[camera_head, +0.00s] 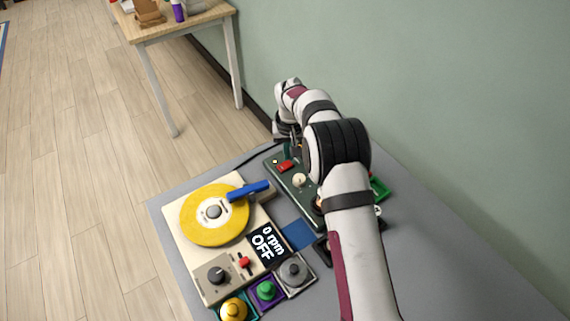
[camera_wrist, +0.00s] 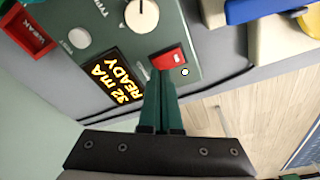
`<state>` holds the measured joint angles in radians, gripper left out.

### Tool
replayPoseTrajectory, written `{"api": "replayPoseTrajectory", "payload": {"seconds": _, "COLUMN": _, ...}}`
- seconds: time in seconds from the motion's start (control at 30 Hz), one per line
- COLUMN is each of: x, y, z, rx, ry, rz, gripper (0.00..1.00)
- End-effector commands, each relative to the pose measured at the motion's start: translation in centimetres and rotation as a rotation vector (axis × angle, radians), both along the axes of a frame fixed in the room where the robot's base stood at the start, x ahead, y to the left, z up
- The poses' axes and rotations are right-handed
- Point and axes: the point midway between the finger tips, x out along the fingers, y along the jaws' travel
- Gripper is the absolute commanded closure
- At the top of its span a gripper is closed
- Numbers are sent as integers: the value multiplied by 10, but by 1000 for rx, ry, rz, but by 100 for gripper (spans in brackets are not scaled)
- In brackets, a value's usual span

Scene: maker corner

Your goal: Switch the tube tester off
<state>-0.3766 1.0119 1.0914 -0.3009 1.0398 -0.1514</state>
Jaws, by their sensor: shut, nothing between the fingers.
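The tube tester (camera_head: 308,192) is a dark green panel at the back of the bench, partly hidden by my arm. It has a red switch (camera_head: 285,166) and a cream knob (camera_head: 299,180). The wrist view shows the panel close up (camera_wrist: 190,35), with the red switch (camera_wrist: 168,58), the cream knob (camera_wrist: 141,14) and a lit display (camera_wrist: 112,82) reading "32 mA READY". My gripper (camera_wrist: 160,75) is shut and empty, its green fingertips right beside the red switch. I cannot tell whether they touch it. In the head view the fingertips are mostly hidden.
A cream turntable unit (camera_head: 185,255) with a yellow disc (camera_head: 205,226) stands to the left; its display (camera_head: 266,245) reads "0 rpm OFF". Several coloured knob boxes, including a purple one (camera_head: 266,291), sit in front. A wall (camera_head: 440,110) is close on the right.

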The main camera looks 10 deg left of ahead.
Motion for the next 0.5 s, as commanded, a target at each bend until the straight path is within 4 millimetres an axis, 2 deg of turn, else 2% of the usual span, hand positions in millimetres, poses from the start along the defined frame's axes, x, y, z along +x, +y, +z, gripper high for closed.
{"api": "replayPoseTrajectory", "payload": {"seconds": 0.5, "x": 0, "y": 0, "z": -5, "rx": 0, "ry": 0, "rz": 0, "gripper": 100}}
